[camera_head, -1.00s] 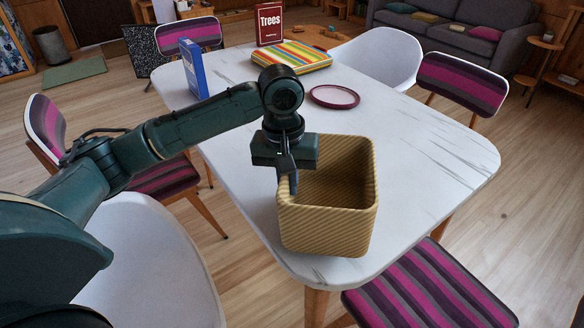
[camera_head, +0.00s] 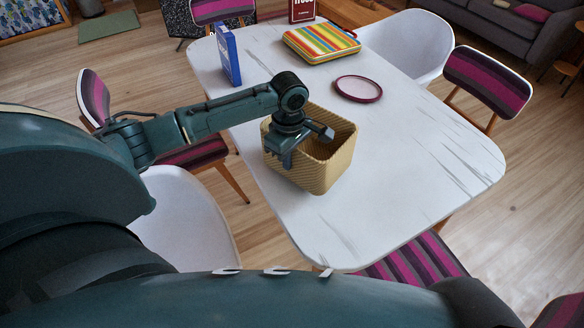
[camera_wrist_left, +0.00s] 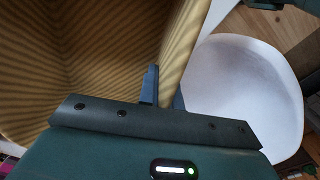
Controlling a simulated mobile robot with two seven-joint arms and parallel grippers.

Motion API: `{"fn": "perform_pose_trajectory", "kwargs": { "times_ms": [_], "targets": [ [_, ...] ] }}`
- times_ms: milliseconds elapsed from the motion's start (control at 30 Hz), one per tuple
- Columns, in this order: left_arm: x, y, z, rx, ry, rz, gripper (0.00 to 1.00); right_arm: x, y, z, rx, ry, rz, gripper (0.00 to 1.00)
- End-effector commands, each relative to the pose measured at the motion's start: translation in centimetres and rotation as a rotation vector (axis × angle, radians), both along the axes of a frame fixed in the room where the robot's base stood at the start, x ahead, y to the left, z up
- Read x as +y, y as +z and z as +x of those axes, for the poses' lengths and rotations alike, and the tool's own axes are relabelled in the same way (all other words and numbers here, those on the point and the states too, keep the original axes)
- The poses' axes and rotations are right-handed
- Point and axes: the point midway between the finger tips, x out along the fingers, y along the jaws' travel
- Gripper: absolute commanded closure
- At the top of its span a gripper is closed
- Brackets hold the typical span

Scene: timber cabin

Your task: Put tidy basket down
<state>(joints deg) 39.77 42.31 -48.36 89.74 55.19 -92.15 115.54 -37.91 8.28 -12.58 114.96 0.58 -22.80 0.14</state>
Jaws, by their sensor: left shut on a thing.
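The tidy basket (camera_head: 335,171) is a tan, ribbed, open-topped box at the near-left part of the white marbled table (camera_head: 400,200). My left gripper (camera_head: 283,160) is shut on its left wall, with the hand over the rim. In the left wrist view the basket (camera_wrist_left: 90,60) fills the left side, and the fingers of my left gripper (camera_wrist_left: 163,98) pinch its wall. The basket looks empty inside. I cannot tell whether its base touches the table. My right gripper is not in view.
A dark-rimmed pink plate (camera_head: 358,89), a striped case (camera_head: 321,44), a blue box (camera_head: 228,55) and a red book (camera_head: 302,11) stand farther back on the table. Chairs surround it, including a white one (camera_head: 185,215) at near left. The table's right side is clear.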

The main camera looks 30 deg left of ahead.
Motion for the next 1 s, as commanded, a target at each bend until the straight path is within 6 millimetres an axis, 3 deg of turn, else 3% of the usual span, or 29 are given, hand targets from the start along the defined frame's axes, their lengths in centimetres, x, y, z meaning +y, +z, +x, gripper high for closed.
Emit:
{"fn": "perform_pose_trajectory", "kwargs": {
  "times_ms": [400,733,767,1000],
  "targets": [
    [0.0,-4.3,0.0,-0.002,-0.002,0.001,1.0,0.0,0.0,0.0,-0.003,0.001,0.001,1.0],
    [-0.1,-4.5,0.0,-0.002,-0.003,-0.001,1.0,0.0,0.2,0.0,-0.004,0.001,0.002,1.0],
    [0.0,-4.6,0.0,-0.001,-0.003,0.0,0.93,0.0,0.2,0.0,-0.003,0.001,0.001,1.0],
    [0.0,-4.6,0.0,-0.001,-0.003,0.0,0.73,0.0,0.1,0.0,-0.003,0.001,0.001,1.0]
  ]
}}
